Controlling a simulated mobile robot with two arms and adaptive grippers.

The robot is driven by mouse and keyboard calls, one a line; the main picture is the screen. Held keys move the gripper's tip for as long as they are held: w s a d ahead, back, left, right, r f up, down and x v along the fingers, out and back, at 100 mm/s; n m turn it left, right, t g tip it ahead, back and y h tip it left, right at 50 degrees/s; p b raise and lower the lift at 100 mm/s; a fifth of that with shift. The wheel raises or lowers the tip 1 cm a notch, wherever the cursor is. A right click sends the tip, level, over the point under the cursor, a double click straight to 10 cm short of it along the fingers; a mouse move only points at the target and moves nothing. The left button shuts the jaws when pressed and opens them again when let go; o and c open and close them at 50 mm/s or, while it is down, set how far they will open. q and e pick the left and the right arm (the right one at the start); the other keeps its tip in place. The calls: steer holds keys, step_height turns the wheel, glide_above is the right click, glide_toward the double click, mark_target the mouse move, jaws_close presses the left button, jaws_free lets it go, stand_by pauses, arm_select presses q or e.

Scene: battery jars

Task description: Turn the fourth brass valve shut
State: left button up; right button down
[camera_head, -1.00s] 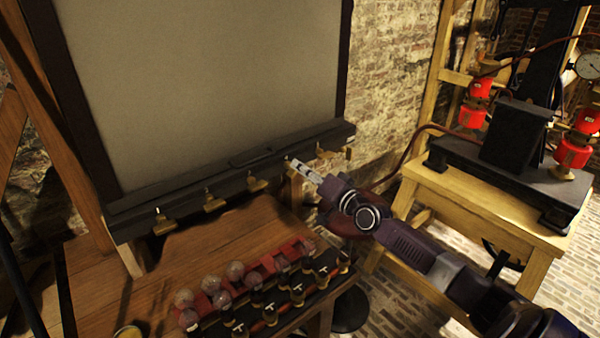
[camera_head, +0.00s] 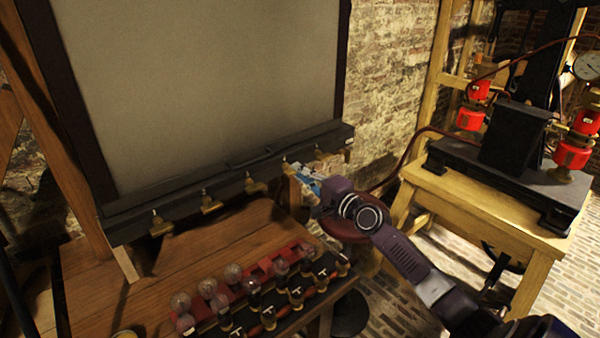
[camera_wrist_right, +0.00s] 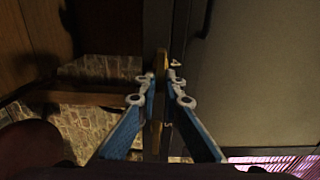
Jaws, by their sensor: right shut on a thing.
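A row of brass valves hangs along the dark rail (camera_head: 225,182) under the big grey panel. The fourth brass valve (camera_head: 287,168) from the left is partly covered by my right gripper (camera_head: 304,183). In the right wrist view, a brass piece (camera_wrist_right: 162,61) beside a white "4" stands between the fingertips of my right gripper (camera_wrist_right: 160,82), which is shut on it. How far the valve is turned is hard to tell. Other valves are the first (camera_head: 160,225), second (camera_head: 210,203) and third (camera_head: 255,185). My left gripper is not in view.
A wooden bench (camera_head: 190,260) below the rail carries a red rack (camera_head: 265,268) with several glass-topped jars. To the right, a wooden stand (camera_head: 485,205) bears a black press with red cylinders (camera_head: 470,118). Brick floor shows between them.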

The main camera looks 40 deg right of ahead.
stand_by(0.5)
steer(key=c, duration=2.1)
jaws_free()
steer(key=s, duration=0.8)
steer(key=s+d, duration=0.1)
steer(key=s, duration=0.3)
